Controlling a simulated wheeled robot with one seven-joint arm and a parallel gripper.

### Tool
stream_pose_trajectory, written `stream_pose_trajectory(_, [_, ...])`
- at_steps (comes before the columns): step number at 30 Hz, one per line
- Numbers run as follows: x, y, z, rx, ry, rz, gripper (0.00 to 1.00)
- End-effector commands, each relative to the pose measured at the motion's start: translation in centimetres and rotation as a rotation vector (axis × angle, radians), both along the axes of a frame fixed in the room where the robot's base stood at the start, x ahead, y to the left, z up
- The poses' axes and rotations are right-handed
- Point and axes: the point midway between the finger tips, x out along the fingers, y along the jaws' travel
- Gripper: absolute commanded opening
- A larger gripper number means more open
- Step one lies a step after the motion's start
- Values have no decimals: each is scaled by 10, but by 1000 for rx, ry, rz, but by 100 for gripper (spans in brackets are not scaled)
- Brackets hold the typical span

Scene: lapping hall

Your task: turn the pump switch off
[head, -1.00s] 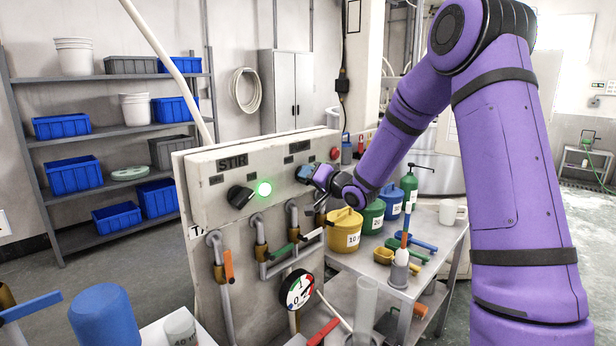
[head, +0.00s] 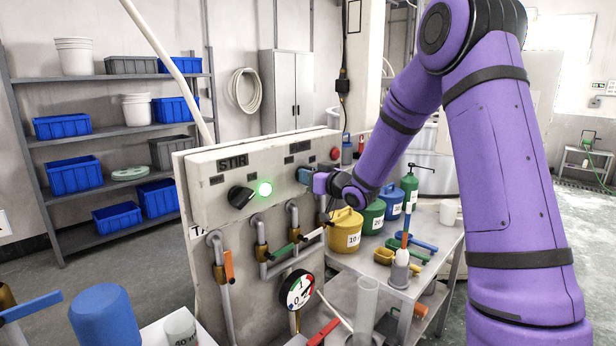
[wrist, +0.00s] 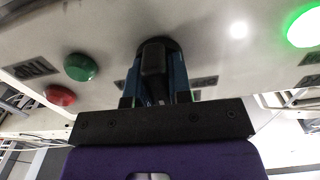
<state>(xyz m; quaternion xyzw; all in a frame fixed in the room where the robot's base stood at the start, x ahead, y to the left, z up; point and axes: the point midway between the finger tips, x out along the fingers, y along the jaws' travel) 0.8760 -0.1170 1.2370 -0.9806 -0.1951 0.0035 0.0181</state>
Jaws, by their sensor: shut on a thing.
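The control panel (head: 276,178) carries two rotary switches. My gripper (head: 305,176) is at the right-hand switch, beneath an unreadable label plate (head: 300,147); the switch is hidden behind it in the head view. In the wrist view my gripper (wrist: 155,95) is shut around this switch's black knob (wrist: 155,62), one blue finger on each side. A green lamp (wrist: 80,67) beside it looks unlit. The left-hand switch (head: 240,196), under the STIR plate (head: 232,162), has a glowing green lamp (head: 264,189), also bright in the wrist view (wrist: 305,25). The knob's exact angle is hard to tell.
A red button (head: 335,154) sits at the panel's right end. Pipes with several lever valves, one with an orange handle (head: 229,266), and a gauge (head: 297,290) are below. A bench to the right holds a yellow pot (head: 345,231) and other containers.

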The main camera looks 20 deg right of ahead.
Motion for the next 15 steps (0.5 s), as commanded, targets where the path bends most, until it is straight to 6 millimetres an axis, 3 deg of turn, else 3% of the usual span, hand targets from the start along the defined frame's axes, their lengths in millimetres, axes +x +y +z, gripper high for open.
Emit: stream_pose_trajectory(15, [0,0,-1,-50,-17,-1,0])
